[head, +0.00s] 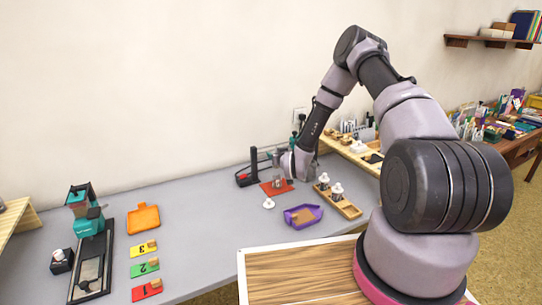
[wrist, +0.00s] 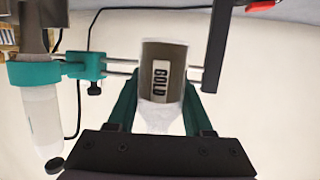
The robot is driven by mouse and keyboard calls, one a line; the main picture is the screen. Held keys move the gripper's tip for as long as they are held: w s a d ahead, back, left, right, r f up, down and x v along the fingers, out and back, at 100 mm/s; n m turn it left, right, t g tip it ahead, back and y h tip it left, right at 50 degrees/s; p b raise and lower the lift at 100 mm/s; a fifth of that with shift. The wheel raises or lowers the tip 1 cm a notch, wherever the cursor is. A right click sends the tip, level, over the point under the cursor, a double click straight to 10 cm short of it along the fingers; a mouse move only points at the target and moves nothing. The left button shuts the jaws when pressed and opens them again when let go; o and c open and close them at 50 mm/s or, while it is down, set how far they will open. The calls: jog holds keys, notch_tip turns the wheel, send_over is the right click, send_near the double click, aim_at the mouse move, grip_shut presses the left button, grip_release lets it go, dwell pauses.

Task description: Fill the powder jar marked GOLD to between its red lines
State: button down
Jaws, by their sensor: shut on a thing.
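The jar marked GOLD (wrist: 162,80) is between the teal fingers of my gripper (wrist: 161,108) in the wrist view. It has a dark grey-brown body, a pale lower end in this view and a label whose letters run sideways. My gripper is shut on it. In the head view my gripper (head: 283,172) is low over the bench by a small orange-red mat (head: 273,188), and the jar there is small and partly hidden. I cannot make out the red lines or the powder level.
A black frame (head: 247,179) stands behind the mat. A white knobbed lid (head: 268,203), a purple tray (head: 316,212) and a wooden rack (head: 349,209) with white-topped jars are close by. In the wrist view, a teal clamp (wrist: 35,74) holds a translucent tube (wrist: 42,115). The bench middle is clear.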

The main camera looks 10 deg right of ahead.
jog(key=a+f+m+y, duration=0.1)
jog(key=m, duration=0.1)
jog(key=a+f+m+y, duration=0.1)
jog(key=a+f+m+g+y, duration=0.1)
jog(key=m, duration=0.1)
jog(key=shift+s+a+f+m, duration=0.1)
jog(key=shift+s+a+m, duration=0.1)
jog(key=shift+s+m, duration=0.15)
dwell(0.4)
jog(key=shift+a+y, duration=0.25)
jog(key=shift+y, duration=0.15)
jog(key=shift+m, duration=0.25)
jog(key=shift+f, duration=0.1)
jog(key=shift+s+a+f+m+g+y, duration=0.15)
jog(key=shift+f+m+g+y, duration=0.2)
jog(key=shift+m, duration=0.35)
dwell(0.7)
